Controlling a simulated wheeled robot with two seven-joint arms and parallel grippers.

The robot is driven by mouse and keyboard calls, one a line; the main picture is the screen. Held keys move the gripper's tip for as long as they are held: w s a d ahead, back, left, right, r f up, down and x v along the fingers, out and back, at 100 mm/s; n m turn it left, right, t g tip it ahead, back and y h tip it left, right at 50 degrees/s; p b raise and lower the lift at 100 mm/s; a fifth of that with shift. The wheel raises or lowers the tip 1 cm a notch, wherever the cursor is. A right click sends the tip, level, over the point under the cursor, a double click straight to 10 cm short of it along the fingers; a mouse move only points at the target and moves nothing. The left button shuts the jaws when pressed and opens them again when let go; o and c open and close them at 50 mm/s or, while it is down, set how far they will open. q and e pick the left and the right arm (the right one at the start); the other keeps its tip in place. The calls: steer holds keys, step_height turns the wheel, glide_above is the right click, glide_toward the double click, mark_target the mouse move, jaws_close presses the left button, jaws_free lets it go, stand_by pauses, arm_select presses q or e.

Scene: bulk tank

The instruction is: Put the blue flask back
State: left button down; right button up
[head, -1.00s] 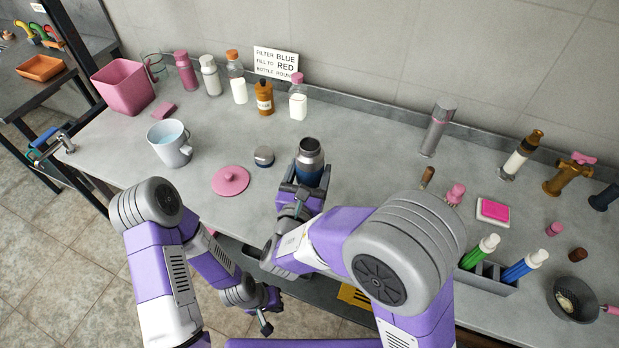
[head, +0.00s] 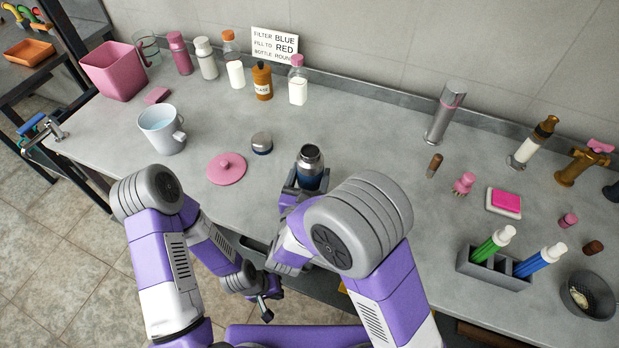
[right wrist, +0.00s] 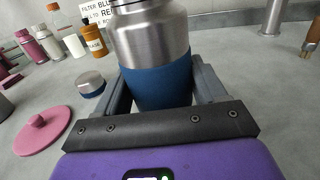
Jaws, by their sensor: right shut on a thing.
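The blue flask (head: 310,166) has a steel top, an open mouth and a blue lower body. It stands upright at the front middle of the counter. My right gripper (head: 303,190) is shut around it. In the right wrist view the flask (right wrist: 155,60) sits between the two fingers of the gripper (right wrist: 160,92), with its blue band at finger height. Whether its base touches the counter is hidden. A steel cap with a dark blue rim (head: 262,143) lies left of the flask. My left gripper (head: 267,306) hangs below the counter's front edge; its fingers appear apart with nothing between them.
A pink lid (head: 227,168) and a light blue mug (head: 162,130) are to the left. Several bottles line the wall near a sign (head: 274,45).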

steer(key=shift+f, duration=0.15)
steer(key=o, duration=1.3)
steer(key=shift+r, duration=0.25)
steer(key=p+v, duration=0.2)
steer(key=v, duration=1)
steer(key=shift+s+f, duration=0.1)
steer(key=shift+f, duration=0.05)
